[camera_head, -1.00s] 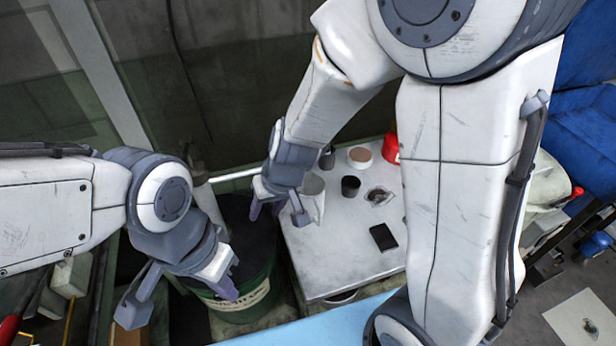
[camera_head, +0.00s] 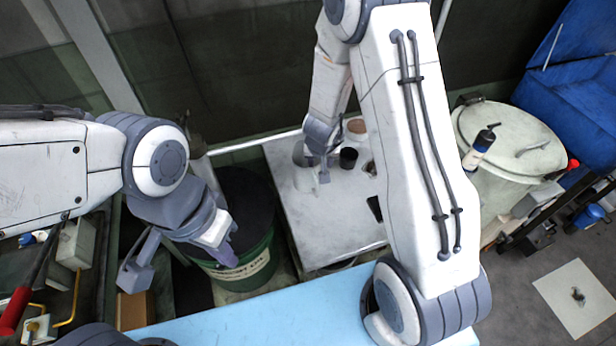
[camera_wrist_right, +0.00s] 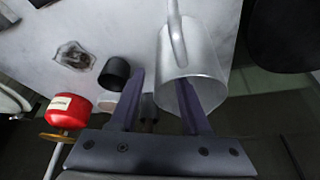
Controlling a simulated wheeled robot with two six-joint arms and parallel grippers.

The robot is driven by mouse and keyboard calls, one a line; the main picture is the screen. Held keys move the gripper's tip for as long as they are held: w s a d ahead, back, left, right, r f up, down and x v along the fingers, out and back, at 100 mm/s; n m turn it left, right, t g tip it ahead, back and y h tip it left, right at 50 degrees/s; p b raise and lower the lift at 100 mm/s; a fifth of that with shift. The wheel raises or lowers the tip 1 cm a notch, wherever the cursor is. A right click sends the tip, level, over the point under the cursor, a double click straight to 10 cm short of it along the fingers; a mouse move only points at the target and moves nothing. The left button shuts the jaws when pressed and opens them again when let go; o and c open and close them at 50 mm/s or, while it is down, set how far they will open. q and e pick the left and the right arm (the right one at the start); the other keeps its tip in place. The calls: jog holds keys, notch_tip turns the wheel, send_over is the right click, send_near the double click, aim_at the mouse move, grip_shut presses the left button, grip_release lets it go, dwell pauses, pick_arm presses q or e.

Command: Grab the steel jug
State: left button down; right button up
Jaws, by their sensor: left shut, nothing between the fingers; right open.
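The steel jug (camera_head: 305,181) is a pale metal cup with a handle. It stands near the left side of the white tabletop in the head view. The right wrist view shows it large, with its handle (camera_wrist_right: 177,35) up. My right gripper (camera_head: 313,164) is open at the jug. In the wrist view, one finger overlaps the jug's rim and the other is left of the jug; I cannot tell whether either touches it. My left gripper (camera_head: 224,254) is shut and empty, over the green bucket's left side, away from the jug.
A black cup (camera_head: 348,157) stands close right of the jug; it also shows in the wrist view (camera_wrist_right: 114,73). A red can (camera_wrist_right: 68,110) shows there too. The dark-filled green bucket (camera_head: 252,272) stands left of the white table (camera_head: 335,235). A large lidded pot (camera_head: 510,140) stands right.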

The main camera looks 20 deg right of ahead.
jog(key=b+x, duration=0.1)
jog(key=x, duration=0.3)
grip_shut()
jog(key=shift+r, duration=0.1)
dwell(1.2)
